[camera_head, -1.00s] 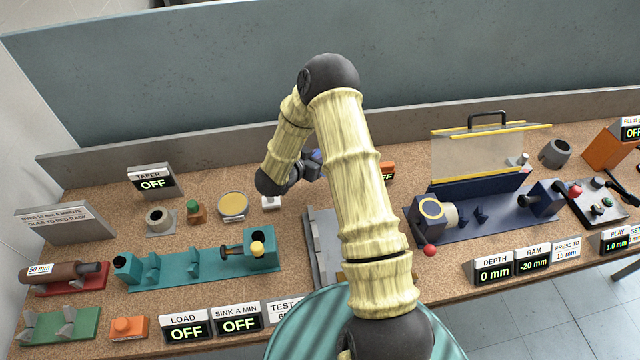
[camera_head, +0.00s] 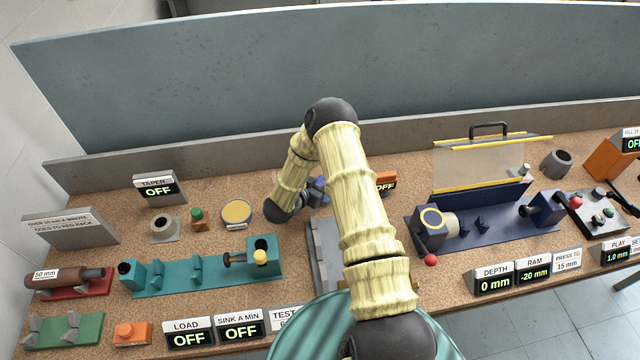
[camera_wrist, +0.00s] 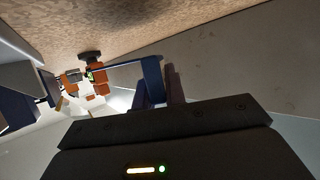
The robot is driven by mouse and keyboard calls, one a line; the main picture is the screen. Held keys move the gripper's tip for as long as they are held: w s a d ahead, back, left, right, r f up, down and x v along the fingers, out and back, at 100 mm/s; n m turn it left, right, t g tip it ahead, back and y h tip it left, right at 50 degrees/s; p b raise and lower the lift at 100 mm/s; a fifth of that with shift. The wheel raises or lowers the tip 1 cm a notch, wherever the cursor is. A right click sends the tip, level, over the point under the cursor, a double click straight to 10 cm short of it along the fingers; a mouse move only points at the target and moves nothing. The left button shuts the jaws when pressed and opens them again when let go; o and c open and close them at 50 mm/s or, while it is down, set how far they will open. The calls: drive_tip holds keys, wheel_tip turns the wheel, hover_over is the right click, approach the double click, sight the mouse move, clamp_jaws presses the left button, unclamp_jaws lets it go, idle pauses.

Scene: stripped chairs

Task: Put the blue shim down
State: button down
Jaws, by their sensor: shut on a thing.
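My gripper (camera_wrist: 158,92) is in the wrist view, its dark body across the bottom and its fingers close together. It is shut on a blue piece, the blue shim (camera_wrist: 152,72), which shows as a narrow blue strip at the fingertips. In the head view a small blue patch (camera_head: 318,184) shows beside the end of my arm; whether it is the shim or a finger I cannot tell. My forearm hides most of the gripper there. Whether the shim touches any surface is not clear.
A grey fixture (camera_head: 322,255) stands partly behind my arm. A teal fixture (camera_head: 200,272) lies to its left, and a navy press with a clear guard (camera_head: 478,163) to its right. A grey wall strip (camera_head: 220,150) runs along the back. Some cork bench is bare between them.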

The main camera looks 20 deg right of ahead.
drive_tip(key=shift+f, duration=0.6)
drive_tip(key=shift+f, duration=0.35)
drive_tip(key=shift+f+b, duration=0.2)
drive_tip(key=shift+b, duration=0.2)
drive_tip(key=c, duration=1.5)
unclamp_jaws()
drive_tip(key=shift+s+f, duration=0.1)
drive_tip(key=shift+o, duration=0.2)
